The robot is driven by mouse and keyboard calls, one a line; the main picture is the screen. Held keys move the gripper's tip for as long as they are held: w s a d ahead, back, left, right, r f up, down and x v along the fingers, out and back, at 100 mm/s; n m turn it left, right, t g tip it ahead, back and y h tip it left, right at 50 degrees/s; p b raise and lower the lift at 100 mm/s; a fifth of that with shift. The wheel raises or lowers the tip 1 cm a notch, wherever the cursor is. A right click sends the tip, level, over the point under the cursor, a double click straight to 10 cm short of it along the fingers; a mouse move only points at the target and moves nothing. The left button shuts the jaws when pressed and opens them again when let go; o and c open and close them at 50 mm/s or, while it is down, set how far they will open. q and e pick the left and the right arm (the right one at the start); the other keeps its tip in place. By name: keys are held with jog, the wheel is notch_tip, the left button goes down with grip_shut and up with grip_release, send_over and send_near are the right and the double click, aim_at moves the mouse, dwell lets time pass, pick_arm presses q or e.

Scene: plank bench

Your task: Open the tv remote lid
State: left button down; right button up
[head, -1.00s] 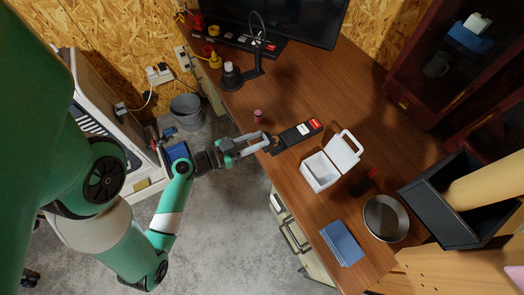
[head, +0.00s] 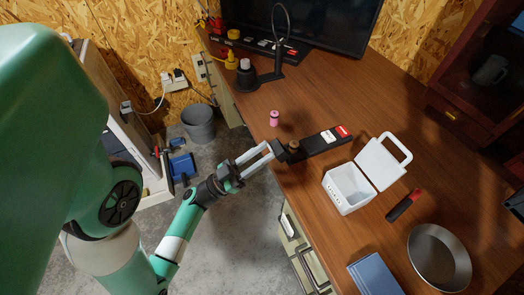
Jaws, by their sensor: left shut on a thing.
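The tv remote (head: 318,144), a long black bar with white and red patches toward its right end, lies on the wooden desk. My left gripper (head: 282,150) reaches in from the left over the desk's edge. It is shut on the left end of the remote, where a small brown round part shows. I cannot tell whether the fingers hold the lid or the body. No lid shows apart from the remote. My right gripper is not in view.
A pink spool (head: 274,118) stands just behind the remote. An open white box (head: 348,188), a red-and-black tool (head: 405,204), a round metal pan (head: 439,258) and a blue book (head: 374,275) are on the right.

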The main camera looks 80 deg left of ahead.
pick_arm(q)
jog(key=shift+f, duration=0.15)
dwell(0.3)
jog(key=c, duration=0.6)
grip_release()
jog(key=shift+s, duration=0.1)
jog(key=shift+o, duration=0.2)
